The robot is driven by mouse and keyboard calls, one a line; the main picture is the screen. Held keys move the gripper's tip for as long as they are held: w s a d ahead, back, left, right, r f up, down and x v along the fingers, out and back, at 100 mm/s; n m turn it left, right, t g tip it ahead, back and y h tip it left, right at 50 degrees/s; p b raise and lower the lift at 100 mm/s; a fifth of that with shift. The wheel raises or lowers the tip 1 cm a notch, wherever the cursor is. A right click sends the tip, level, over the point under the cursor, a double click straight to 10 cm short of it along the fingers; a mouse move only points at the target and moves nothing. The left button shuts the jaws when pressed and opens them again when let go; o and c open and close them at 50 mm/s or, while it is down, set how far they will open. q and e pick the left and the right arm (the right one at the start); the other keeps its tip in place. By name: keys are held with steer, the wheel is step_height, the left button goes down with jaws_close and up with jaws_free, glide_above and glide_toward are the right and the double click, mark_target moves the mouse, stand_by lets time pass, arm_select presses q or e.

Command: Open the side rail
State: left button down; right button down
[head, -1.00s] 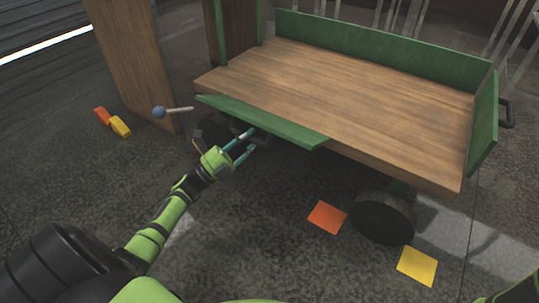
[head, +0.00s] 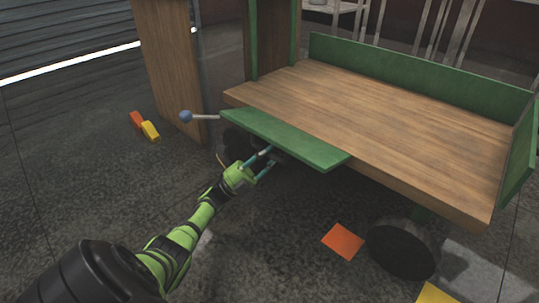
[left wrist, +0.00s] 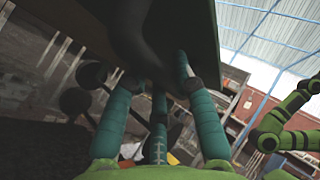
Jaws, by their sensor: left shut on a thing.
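The side rail (head: 285,138) is a green board along the near edge of the wooden cart bed (head: 400,120). It sticks outward, its broad face showing from above. My left gripper (head: 265,163) is under its outer edge, its teal fingers reaching in from the left. In the left wrist view the left gripper (left wrist: 155,90) is shut on a dark curved handle (left wrist: 135,35) below the dark underside of the rail (left wrist: 185,20). The exact contact is in shadow. My right gripper is not in view.
A lever with a blue ball (head: 186,117) sticks out left of the rail. A wheel (head: 402,248) stands under the cart. An orange square (head: 343,241) and a yellow square (head: 437,294) lie on the floor. Open floor lies in front.

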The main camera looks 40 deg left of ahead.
arm_select(q)
steer(key=shift+w+r, duration=0.25)
steer(key=shift+w, duration=0.05)
steer(key=c, duration=1)
jaws_free()
steer(key=shift+d, duration=0.15)
steer(key=shift+f, duration=0.1)
steer(key=v, duration=0.7)
steer(key=shift+s, duration=0.2)
steer(key=shift+f, duration=0.1)
